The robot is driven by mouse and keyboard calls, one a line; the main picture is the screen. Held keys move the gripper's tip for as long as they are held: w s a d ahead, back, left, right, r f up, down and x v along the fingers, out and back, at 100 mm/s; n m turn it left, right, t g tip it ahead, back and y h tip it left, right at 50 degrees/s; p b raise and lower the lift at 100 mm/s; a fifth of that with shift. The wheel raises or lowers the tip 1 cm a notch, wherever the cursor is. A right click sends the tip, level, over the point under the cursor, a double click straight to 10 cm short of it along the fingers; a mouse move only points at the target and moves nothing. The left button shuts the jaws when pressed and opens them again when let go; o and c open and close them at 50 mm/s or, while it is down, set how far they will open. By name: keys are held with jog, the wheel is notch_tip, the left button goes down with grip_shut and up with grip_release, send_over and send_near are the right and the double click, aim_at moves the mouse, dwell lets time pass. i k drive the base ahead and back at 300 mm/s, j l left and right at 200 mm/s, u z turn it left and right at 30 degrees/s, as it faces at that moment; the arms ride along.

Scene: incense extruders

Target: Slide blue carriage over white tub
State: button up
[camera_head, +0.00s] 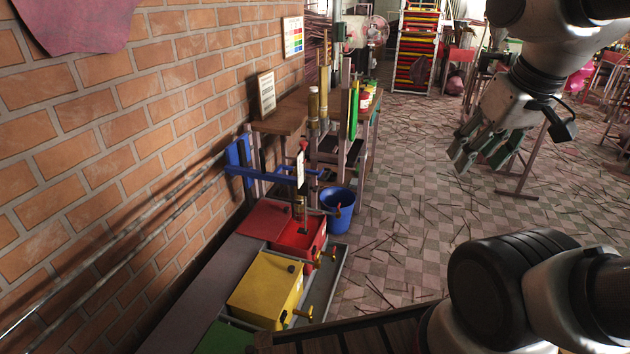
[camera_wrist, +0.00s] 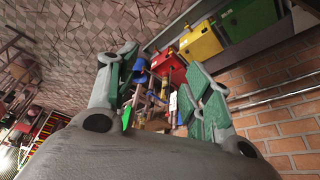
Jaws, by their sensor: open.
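The blue carriage (camera_head: 268,172) sits on rails along the brick wall, left of centre in the head view. Its arm reaches out above the red tub (camera_head: 299,236), with a dark and brass upright extruder (camera_head: 300,190) in it. I cannot make out a white tub in either view. The yellow tub (camera_head: 266,289) and a green one (camera_head: 226,339) stand nearer than the red one. My gripper (camera_head: 476,158) is open and empty, in the air well right of the carriage. Its spread fingers also show in the wrist view (camera_wrist: 160,78).
A blue bucket (camera_head: 338,208) stands on the floor right of the red tub. A wooden workbench (camera_head: 288,118) with brass and green cylinders stands behind the carriage. Brass taps stick out of the tubs. The tiled floor (camera_head: 400,220) between the bench and my gripper is mostly open, strewn with sticks.

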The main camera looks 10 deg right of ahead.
aim_at(238, 154)
jog(key=i+l+z, duration=0.25)
jog(key=i+l, duration=0.65)
